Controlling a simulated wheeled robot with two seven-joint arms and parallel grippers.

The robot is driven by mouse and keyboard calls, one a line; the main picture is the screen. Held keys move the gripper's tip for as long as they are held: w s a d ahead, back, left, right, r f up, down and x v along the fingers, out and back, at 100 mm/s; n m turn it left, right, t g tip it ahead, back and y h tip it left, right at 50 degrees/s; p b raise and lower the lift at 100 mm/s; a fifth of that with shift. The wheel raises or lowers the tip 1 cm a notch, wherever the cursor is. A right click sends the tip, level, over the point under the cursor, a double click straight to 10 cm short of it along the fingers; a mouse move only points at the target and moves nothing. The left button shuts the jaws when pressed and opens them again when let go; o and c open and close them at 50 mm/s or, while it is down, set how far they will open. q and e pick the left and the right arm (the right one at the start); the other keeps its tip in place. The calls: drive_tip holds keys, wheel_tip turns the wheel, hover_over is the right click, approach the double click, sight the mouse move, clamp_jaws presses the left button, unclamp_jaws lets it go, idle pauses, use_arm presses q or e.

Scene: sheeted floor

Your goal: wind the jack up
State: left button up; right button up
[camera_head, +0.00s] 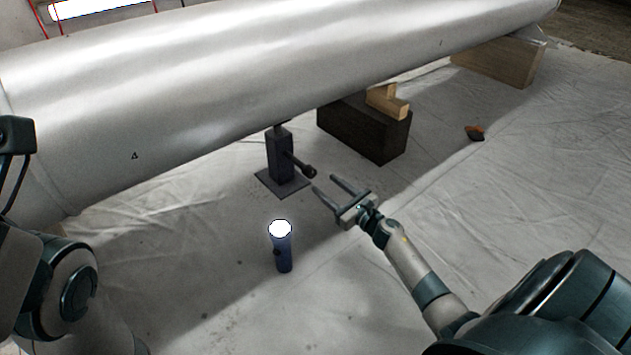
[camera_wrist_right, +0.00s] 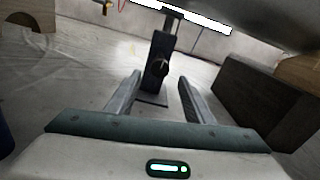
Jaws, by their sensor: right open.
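The jack (camera_head: 281,157) is a dark upright post on a flat square plate, standing on the sheet under the big pale cylinder (camera_head: 230,75). Its crank handle (camera_head: 306,170) sticks out to the right, toward my right gripper. My right gripper (camera_head: 324,183) is open and empty, with its fingertips just short of the handle knob. In the right wrist view the jack (camera_wrist_right: 157,60) stands upright beyond the two open fingers, and the round knob (camera_wrist_right: 160,67) faces the camera between them. My left arm shows at the left edge, but its gripper cannot be made out.
A lit blue torch (camera_head: 283,250) stands on the sheet in front of the jack. A dark block (camera_head: 365,130) with a wooden piece (camera_head: 388,101) on it is behind right. A wooden block (camera_head: 500,62) supports the far end. A small orange-and-dark object (camera_head: 475,133) lies right.

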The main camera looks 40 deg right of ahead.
sight(312, 175)
drive_tip(key=w, duration=0.2)
drive_tip(key=w+b, duration=0.1)
drive_tip(key=w, duration=0.1)
drive_tip(key=w+b, duration=0.1)
drive_tip(key=w, duration=0.1)
drive_tip(key=shift+w+a, duration=0.2)
drive_tip(key=shift+a, duration=0.05)
drive_tip(key=c, duration=1.1)
